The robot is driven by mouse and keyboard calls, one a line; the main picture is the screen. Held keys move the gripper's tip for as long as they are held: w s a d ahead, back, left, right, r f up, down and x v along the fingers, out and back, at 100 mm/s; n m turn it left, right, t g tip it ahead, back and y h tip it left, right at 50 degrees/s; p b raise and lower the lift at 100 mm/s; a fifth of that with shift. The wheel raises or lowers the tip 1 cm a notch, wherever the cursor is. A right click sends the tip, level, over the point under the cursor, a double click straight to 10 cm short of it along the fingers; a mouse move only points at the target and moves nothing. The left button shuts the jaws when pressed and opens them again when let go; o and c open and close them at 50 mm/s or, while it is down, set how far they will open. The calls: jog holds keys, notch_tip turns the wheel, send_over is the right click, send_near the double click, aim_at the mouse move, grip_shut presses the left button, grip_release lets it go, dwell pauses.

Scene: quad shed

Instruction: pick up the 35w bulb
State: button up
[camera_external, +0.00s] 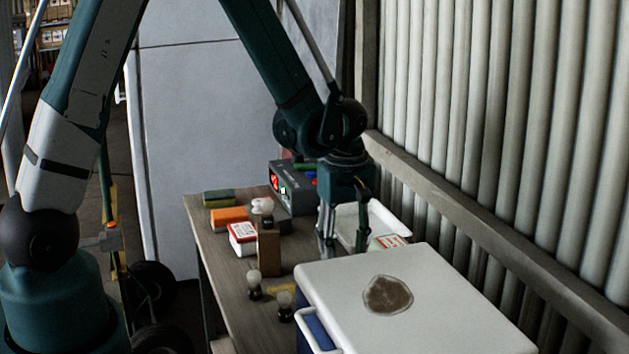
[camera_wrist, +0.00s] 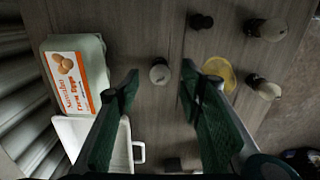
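Several small bulb-like pieces with pale rounded tops are on the wooden table; no wattage can be read. In the wrist view one pale top (camera_wrist: 160,73) shows between my fingertips, apart from both. Two more, with dark bases, lie toward the right as seen there: one bulb (camera_wrist: 270,30) and another bulb (camera_wrist: 265,88). In the external view two bulbs stand near the table's front, one (camera_external: 254,284) and one (camera_external: 285,305). My gripper (camera_external: 345,248) points down behind the cooler, open and empty; it also shows in the wrist view (camera_wrist: 160,78).
A white cooler lid (camera_external: 450,300) with a brown patch stands in front of my gripper. A white tray (camera_external: 400,226) and an egg carton (camera_wrist: 92,45) are close by. A brown block (camera_external: 268,247), red-and-white box (camera_external: 242,238) and grey device (camera_external: 294,190) stand on the table.

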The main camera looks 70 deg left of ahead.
jog(key=shift+f, duration=2.15)
jog(key=c, duration=1)
